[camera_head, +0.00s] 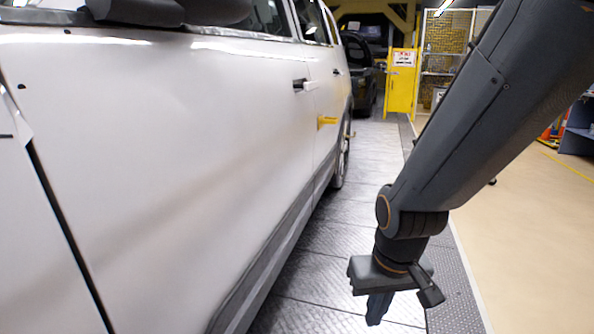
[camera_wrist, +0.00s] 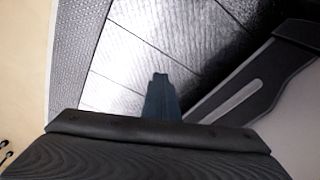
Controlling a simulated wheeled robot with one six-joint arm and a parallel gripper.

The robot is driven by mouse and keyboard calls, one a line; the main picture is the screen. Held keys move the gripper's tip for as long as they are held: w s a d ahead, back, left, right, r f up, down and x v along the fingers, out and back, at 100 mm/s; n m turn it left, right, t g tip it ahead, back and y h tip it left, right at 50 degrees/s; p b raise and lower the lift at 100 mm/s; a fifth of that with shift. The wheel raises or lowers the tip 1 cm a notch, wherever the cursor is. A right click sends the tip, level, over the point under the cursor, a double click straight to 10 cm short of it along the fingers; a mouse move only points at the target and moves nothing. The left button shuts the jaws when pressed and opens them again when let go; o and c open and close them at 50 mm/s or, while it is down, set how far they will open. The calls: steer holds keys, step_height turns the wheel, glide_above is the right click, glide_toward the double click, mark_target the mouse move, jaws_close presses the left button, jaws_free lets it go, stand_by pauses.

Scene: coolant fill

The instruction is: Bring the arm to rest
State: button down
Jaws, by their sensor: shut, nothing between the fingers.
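My gripper (camera_head: 378,310) hangs at the end of my arm in the head view, pointing down over the metal tread-plate floor, to the right of a white car. Its fingers are shut with nothing between them. In the wrist view the shut gripper (camera_wrist: 161,80) points at the floor plates, with the car's lower edge to its right. My arm reaches down from the upper right of the head view, bent at the wrist. It touches nothing that I can see.
The white car (camera_head: 170,150) fills the left of the head view. The tread-plate floor (camera_head: 355,215) and the beige floor (camera_head: 530,240) on the right look clear near me.

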steer(key=s+a+r+n+g, duration=0.15)
steer(key=s+a+n, duration=0.35)
steer(key=s+a, duration=0.9)
steer(key=w+d+r+m+p, duration=0.1)
steer(key=d+r+m+p, duration=0.2)
steer(key=d+r+p, duration=0.6)
steer(key=w+d+r+m+p, duration=0.1)
steer(key=d+r+m+p, duration=0.2)
steer(key=d+r+p, duration=0.6)
step_height(320, 180, up, 8)
steer(key=p, duration=0.9)
steer(key=shift+d+f+m+g+p, duration=0.15)
steer(key=shift+d+m+g+p, duration=0.15)
steer(key=shift+d+g+p, duration=0.05)
